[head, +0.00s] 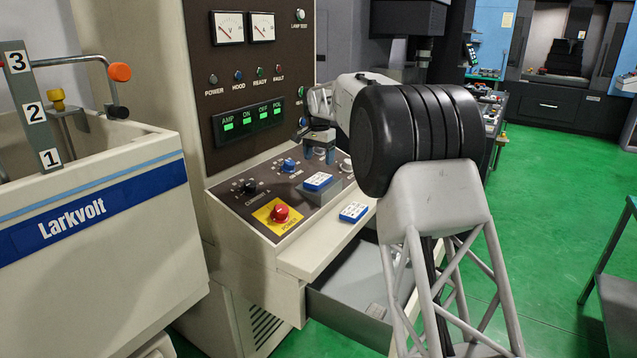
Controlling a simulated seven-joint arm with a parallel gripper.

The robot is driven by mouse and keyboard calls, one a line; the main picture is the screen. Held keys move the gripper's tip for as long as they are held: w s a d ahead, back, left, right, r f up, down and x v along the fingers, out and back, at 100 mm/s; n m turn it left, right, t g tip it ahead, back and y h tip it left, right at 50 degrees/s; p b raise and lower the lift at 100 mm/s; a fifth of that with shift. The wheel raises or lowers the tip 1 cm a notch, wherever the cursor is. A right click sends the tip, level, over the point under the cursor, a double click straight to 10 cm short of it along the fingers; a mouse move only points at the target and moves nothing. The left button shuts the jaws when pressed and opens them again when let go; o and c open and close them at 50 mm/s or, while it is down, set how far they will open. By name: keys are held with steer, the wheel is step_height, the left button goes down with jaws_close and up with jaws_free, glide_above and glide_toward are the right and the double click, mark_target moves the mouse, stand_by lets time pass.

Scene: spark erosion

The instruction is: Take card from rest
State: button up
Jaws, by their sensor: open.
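A blue card with a white edge (318,181) lies on a raised grey block (333,194), which looks like the rest, on the sloping control desk. A second blue-and-white card (353,212) lies on the pale front ledge of the desk, to the right and nearer. My gripper (320,155) points down with its fingers apart, just above and behind the card on the block in the picture. No card shows between the fingers. The exact gap between fingertips and card is hard to judge. My arm hides the desk's right part.
A red emergency button (281,213) on a yellow plate and several knobs (290,165) stand on the desk. An open grey drawer (350,280) juts out below it. The cream Larkvolt tank (150,235) stands at the left.

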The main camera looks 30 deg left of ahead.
mark_target(319, 179)
stand_by(0.3)
steer(key=shift+f, duration=1.3)
steer(key=shift+f, duration=2.6)
steer(key=c, duration=0.7)
